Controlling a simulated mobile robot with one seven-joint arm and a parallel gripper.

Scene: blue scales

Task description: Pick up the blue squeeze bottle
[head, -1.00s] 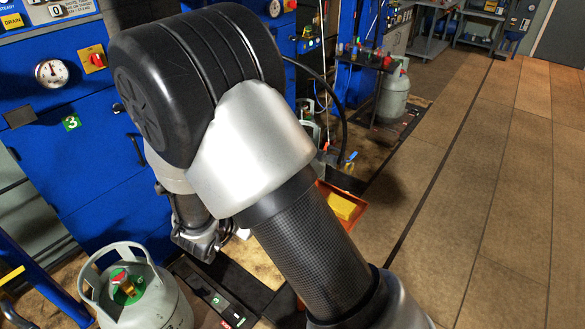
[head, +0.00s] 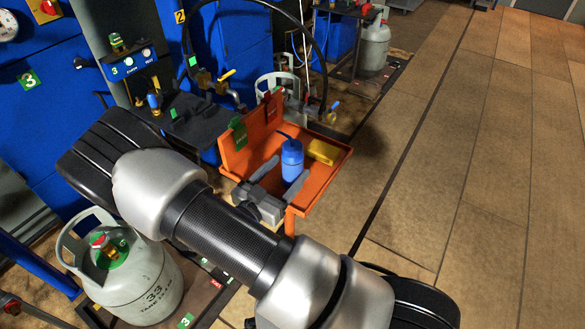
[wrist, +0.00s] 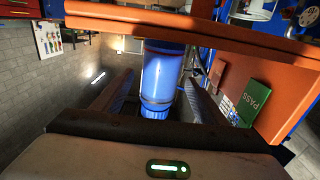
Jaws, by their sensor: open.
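The blue squeeze bottle (head: 291,163) stands upright in an orange tray (head: 325,186), with its thin nozzle at the top. My gripper (head: 281,177) is open at the tray's near left side, with its fingers pointing toward the bottle. In the wrist view, the bottle (wrist: 163,75) appears between the two spread fingers of my gripper (wrist: 160,92). I see no finger clearly touching it. The tray's orange edge (wrist: 230,30) crosses the top of the wrist view.
A yellow block (head: 322,151) lies in the tray beside the bottle. Upright orange panels with a green card (head: 239,134) stand at the tray's left. A grey gas tank (head: 135,285) is at the lower left. Open floor is on the right.

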